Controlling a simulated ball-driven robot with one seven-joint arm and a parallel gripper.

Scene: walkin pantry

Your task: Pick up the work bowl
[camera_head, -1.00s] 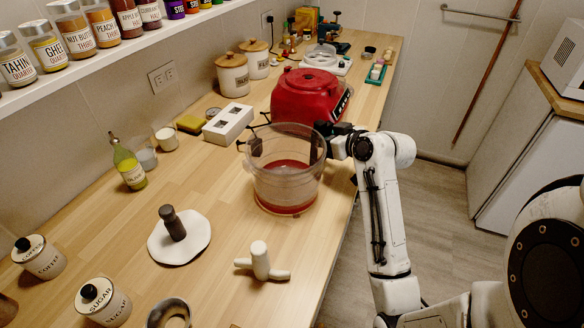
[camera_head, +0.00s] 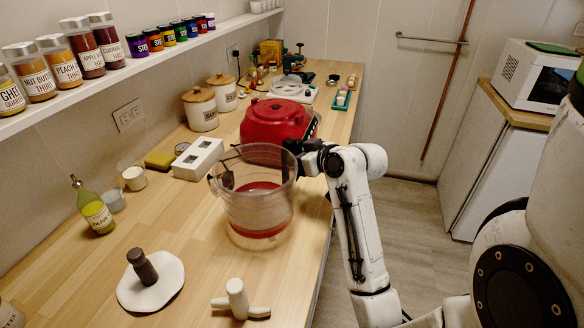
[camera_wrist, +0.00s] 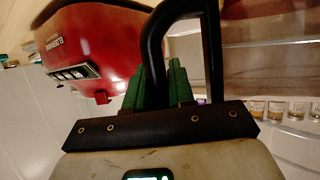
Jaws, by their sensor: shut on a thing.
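The work bowl (camera_head: 262,207) is a large clear bowl with a red band low inside it, upright over the wooden counter. It stands in front of the red food processor (camera_head: 275,121). My gripper (camera_head: 306,150) is at the bowl's right side, near the rim. In the wrist view, the green fingers of my gripper (camera_wrist: 162,88) are shut on the bowl's black handle (camera_wrist: 211,40). The bowl's clear wall lies beyond the handle. The processor's red body (camera_wrist: 105,45) shows at upper left. I cannot tell whether the bowl's base touches the counter.
A white socket block (camera_head: 198,160), a green bottle (camera_head: 97,217) and small cups stand left of the bowl. A white disc with a dark knob (camera_head: 150,282) and a pale three-armed piece (camera_head: 240,300) lie in front. The counter (camera_head: 165,225) between them is bare.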

